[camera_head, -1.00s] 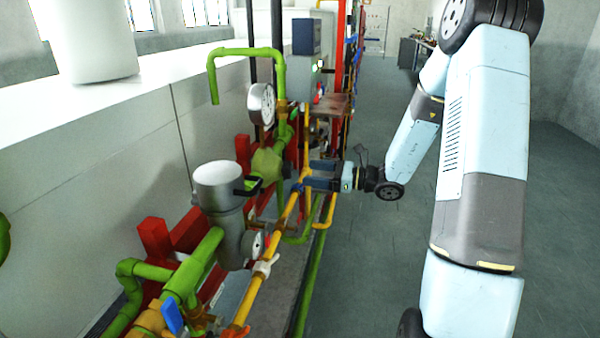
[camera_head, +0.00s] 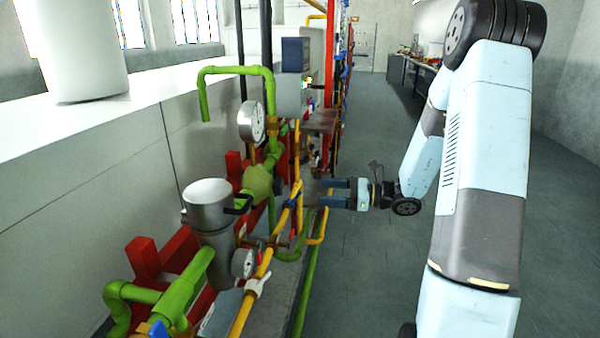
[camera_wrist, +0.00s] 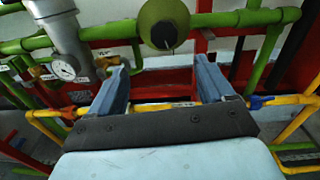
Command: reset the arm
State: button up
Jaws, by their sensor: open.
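My gripper (camera_head: 325,192) is at the middle of the head view, its two blue fingers pointing left toward the pipework. The fingers are apart with nothing between them. In the wrist view my gripper (camera_wrist: 167,82) also shows open, with a yellow pipe (camera_wrist: 150,107) crossing behind the fingers. I cannot tell whether the fingers touch the pipe. My pale blue arm fills the right of the head view, bent at the elbow.
Green pipes (camera_head: 188,285), a grey valve body (camera_head: 208,208), a gauge (camera_head: 251,122) and red supports (camera_head: 145,262) stand at left. A yellow pipe (camera_head: 248,305) runs along their near side. Clear floor (camera_head: 365,280) lies between the pipework and my arm.

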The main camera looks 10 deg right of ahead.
jog(key=s+a+r+n+g+h, duration=0.35)
jog(key=s+n, duration=0.25)
jog(key=s, duration=0.2)
jog(key=s+a+r+n+g+h, duration=0.35)
jog(key=s+n, duration=0.25)
jog(key=s, duration=0.2)
jog(key=s+d+r+n+t+h, duration=0.6)
jog(key=s+d+r+n+h, duration=0.2)
jog(key=s+r+n+h, duration=0.1)
jog(key=shift+s+r+h, duration=0.3)
jog(key=shift+s+r, duration=0.35)
jog(key=shift+s, duration=0.6)
dwell(0.4)
